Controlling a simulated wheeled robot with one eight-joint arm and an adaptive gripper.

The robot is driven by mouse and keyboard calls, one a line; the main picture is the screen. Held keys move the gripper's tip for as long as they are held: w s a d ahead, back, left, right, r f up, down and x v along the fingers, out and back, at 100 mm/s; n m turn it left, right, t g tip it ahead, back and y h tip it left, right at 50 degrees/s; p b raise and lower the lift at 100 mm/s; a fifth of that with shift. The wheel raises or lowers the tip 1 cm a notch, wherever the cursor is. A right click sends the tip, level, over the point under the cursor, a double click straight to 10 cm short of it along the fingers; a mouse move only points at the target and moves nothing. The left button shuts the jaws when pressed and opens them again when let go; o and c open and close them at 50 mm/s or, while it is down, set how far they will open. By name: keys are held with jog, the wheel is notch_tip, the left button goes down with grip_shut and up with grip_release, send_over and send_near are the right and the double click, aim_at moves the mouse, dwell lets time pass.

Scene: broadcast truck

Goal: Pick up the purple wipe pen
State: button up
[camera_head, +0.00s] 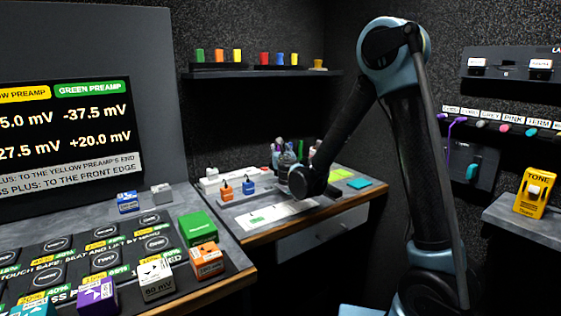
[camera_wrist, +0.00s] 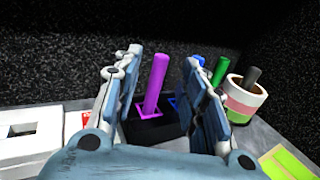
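The purple wipe pen (camera_wrist: 157,82) stands nearly upright, leaning slightly right, in a black holder (camera_wrist: 176,138) with a purple square outline around its foot. My gripper (camera_wrist: 161,70) is open, with one finger on each side of the pen and visible gaps to both. In the head view my gripper is mostly hidden behind my arm's wrist at the back desk (camera_head: 357,210), among the pens and cups. I cannot make out the purple pen clearly there.
Right of the purple pen stand a blue pen (camera_wrist: 198,66), a green pen (camera_wrist: 220,70) and a striped cup (camera_wrist: 241,100) with a dark item in it. A white box (camera_wrist: 30,140) lies left. A dark wall rises behind. Yellow-green notes (camera_wrist: 285,164) lie at the right.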

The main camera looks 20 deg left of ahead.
jog(key=x, duration=0.5)
jog(key=shift+r, duration=0.1)
jog(key=shift+s, duration=0.1)
grip_shut()
